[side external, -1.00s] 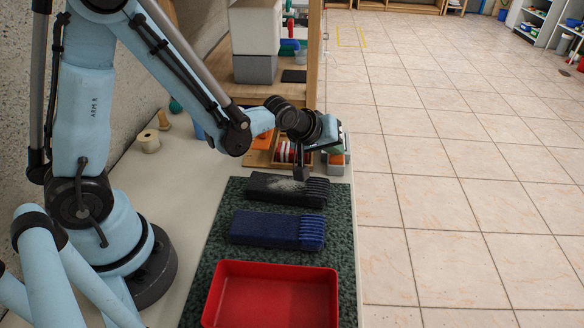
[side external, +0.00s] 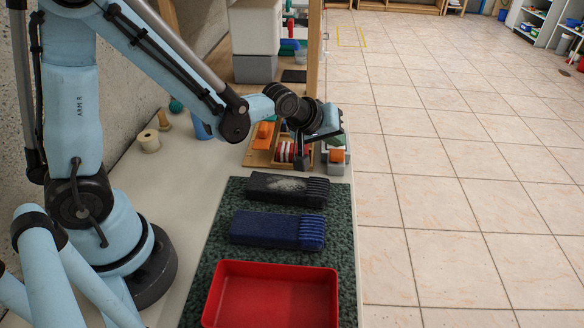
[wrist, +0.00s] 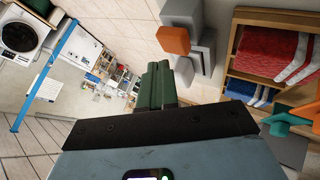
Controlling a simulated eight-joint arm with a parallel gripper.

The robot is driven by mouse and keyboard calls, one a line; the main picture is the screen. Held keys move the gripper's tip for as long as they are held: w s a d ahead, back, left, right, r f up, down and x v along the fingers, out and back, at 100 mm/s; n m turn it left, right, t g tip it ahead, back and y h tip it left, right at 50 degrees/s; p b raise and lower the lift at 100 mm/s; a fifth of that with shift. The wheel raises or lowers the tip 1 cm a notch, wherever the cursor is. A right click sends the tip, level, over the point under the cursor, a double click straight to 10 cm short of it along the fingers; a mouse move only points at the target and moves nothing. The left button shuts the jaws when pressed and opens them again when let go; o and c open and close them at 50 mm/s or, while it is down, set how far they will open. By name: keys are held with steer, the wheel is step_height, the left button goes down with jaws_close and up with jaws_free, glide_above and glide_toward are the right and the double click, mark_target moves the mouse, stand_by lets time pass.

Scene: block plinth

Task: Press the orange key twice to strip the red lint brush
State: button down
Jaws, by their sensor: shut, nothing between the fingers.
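An orange key (side external: 337,156) sits on a grey block at the far end of the table, and it also shows in the wrist view (wrist: 175,40). My gripper (side external: 337,141) has dark green fingers, shut and empty, just above the key in the side view; whether they touch it I cannot tell. In the wrist view the fingers (wrist: 158,80) lie together below the key. A red textured piece with a white band (wrist: 268,52), perhaps the red brush, lies in a wooden holder (wrist: 232,50). In the side view it shows as red and white stripes (side external: 285,152), partly hidden.
A black brush with pale lint (side external: 285,187) and a blue brush (side external: 270,230) lie on a green mat (side external: 215,262). An empty red tray (side external: 275,300) is in front. Another orange piece (side external: 263,134) stands left of the holder. A spool (side external: 149,141) is further left.

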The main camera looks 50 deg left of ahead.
mark_target(333, 154)
steer(key=shift+r, duration=0.1)
steer(key=shift+r, duration=2.4)
